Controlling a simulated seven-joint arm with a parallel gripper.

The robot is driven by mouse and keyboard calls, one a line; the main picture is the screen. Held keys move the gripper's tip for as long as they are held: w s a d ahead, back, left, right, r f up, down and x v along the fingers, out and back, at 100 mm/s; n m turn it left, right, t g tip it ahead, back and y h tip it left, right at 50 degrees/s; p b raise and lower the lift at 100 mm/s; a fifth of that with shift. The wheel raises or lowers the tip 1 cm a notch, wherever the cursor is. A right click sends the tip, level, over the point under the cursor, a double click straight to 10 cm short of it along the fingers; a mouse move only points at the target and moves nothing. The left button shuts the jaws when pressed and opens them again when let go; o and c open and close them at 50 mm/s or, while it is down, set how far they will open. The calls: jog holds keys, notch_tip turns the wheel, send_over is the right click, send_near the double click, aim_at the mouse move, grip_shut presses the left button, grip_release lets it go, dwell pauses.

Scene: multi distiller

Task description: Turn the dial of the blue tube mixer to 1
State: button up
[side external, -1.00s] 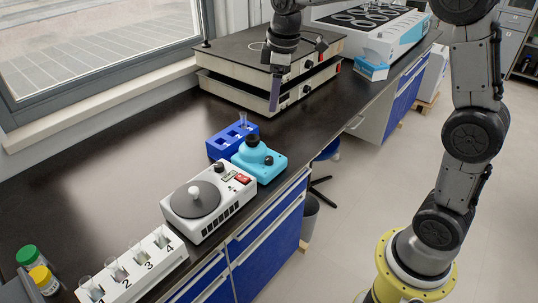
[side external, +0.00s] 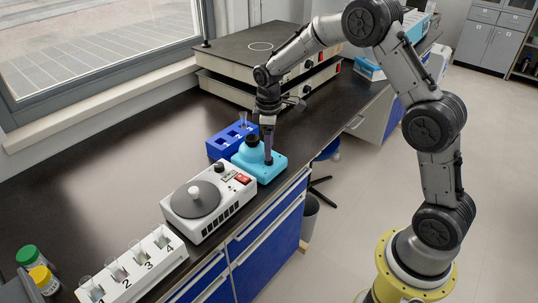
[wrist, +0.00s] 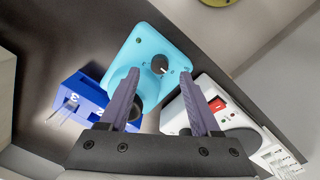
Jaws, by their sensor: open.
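The light-blue tube mixer (side external: 268,173) stands on the dark bench, with a black cup (side external: 252,141) on its raised back part. In the wrist view the mixer (wrist: 148,42) lies ahead of my fingers, and its dark round dial with a white mark (wrist: 160,66) shows between the fingertips. The black cup shows partly behind the left finger. My gripper (side external: 268,158) points down over the dial and hides most of it in the side view. In the wrist view my gripper (wrist: 160,74) has its purple fingers apart with nothing held. I cannot tell whether they touch the dial.
A dark-blue tube rack (side external: 220,147) stands just behind the mixer. A white stirrer with a grey plate (side external: 230,213) stands in front of it. A white numbered tube rack (side external: 135,277) is nearer the camera. Boxy plate devices (side external: 225,85) stand behind.

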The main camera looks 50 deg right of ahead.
jog(key=shift+d+f, duration=0.1)
jog(key=shift+f, duration=1.85)
jog(key=shift+c, duration=0.3)
grip_shut()
